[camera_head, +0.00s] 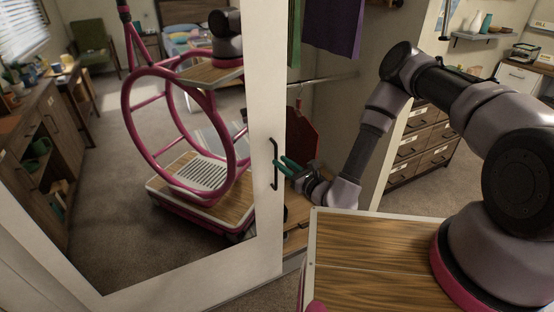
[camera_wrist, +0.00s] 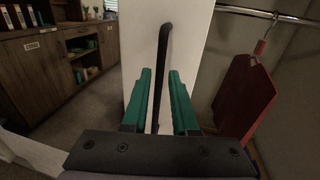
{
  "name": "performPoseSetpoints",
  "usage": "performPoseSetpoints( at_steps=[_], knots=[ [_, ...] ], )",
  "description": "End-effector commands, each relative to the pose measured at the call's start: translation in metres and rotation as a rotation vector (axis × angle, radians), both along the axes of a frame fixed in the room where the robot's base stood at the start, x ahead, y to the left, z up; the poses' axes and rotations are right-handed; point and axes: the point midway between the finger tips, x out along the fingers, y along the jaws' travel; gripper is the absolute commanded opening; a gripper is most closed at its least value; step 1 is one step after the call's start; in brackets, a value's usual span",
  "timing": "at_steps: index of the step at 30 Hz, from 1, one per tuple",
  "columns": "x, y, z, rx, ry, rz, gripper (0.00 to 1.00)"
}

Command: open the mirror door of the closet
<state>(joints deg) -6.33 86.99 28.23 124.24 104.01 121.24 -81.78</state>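The mirror door (camera_head: 264,70) of the closet has a white frame and a large mirror pane on the left of the head view. The closet interior shows to the right of the door's edge. A black vertical bar handle (camera_head: 275,165) is on the frame near that edge; it also shows in the wrist view (camera_wrist: 163,45). My gripper (camera_head: 281,164) is at the handle, its teal fingers pointing at the door. In the wrist view, the fingers stand apart on either side of the handle, with gaps visible; the lower handle runs down between them.
A drawer unit (camera_head: 424,142) stands beyond the closet wall. The mirror reflects the room.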

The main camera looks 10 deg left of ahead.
Motion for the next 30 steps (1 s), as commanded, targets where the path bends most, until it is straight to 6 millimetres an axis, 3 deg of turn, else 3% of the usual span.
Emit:
performPoseSetpoints(
  at_steps=[6,12,27,30],
  knots=[
    [-0.030,-0.034,-0.001,-0.001,0.006,-0.003,0.27],
    [-0.045,-0.049,-0.001,0.000,0.003,-0.001,0.27],
    [-0.048,-0.052,0.000,-0.001,0.001,0.000,0.27],
    [-0.045,-0.051,0.008,0.009,-0.019,0.018,0.27]
  ],
)
